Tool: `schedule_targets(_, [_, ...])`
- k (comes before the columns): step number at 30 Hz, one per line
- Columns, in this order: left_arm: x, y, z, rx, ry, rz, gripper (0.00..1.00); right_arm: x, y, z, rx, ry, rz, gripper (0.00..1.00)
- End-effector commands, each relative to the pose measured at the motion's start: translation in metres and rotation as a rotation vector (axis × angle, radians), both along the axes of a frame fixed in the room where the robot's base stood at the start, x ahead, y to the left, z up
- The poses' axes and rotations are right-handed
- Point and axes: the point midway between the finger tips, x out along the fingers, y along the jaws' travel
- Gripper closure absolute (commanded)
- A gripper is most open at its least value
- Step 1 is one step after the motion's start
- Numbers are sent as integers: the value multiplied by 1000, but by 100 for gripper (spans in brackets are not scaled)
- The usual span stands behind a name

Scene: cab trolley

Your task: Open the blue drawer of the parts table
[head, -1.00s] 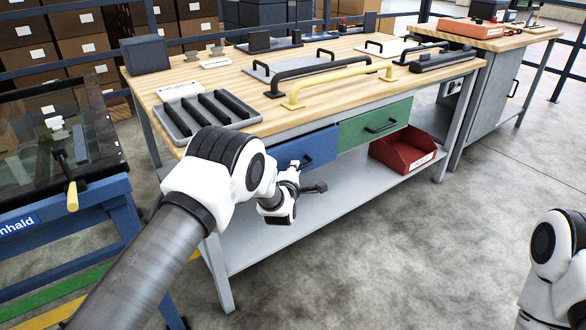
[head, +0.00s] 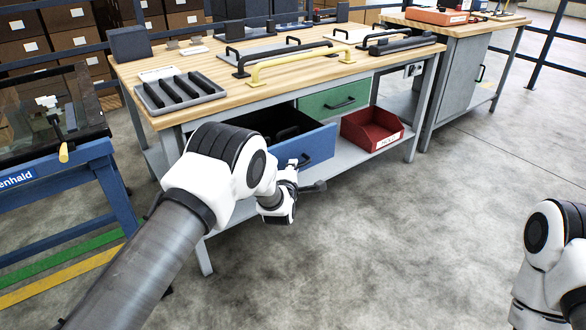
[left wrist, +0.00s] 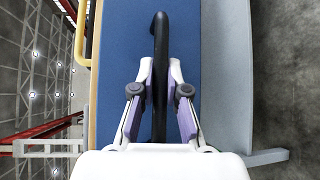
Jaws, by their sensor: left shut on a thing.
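The blue drawer (head: 318,146) of the parts table (head: 190,112) is pulled out, and dark contents show inside it. My left gripper (head: 297,164) is at the drawer's front, partly hidden behind my own arm. In the left wrist view, my left gripper (left wrist: 160,88) is shut on the black drawer handle (left wrist: 160,45), one finger on each side, against the blue front (left wrist: 125,40). The green drawer (head: 333,99) beside it is closed. Part of my right arm shows at the right edge; its gripper is out of view.
A red bin (head: 372,133) sits on the lower shelf, right of the blue drawer. The tabletop carries a grey tray (head: 180,93) and a yellow handle bar (head: 300,64). A blue-framed trolley (head: 60,170) stands at the left. The floor in front is clear.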

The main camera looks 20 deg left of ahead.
Motion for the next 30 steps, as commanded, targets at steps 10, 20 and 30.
schedule_targets(10, [0,1,0,-1,-1,1,100,0,0,0,0,-1,0,60])
schedule_targets(20, [0,1,1,-1,-1,1,61,0,0,0,0,-1,0,60])
schedule_targets(30, [-20,-3,4,0,0,0,61,0,0,0,0,0,0,60])
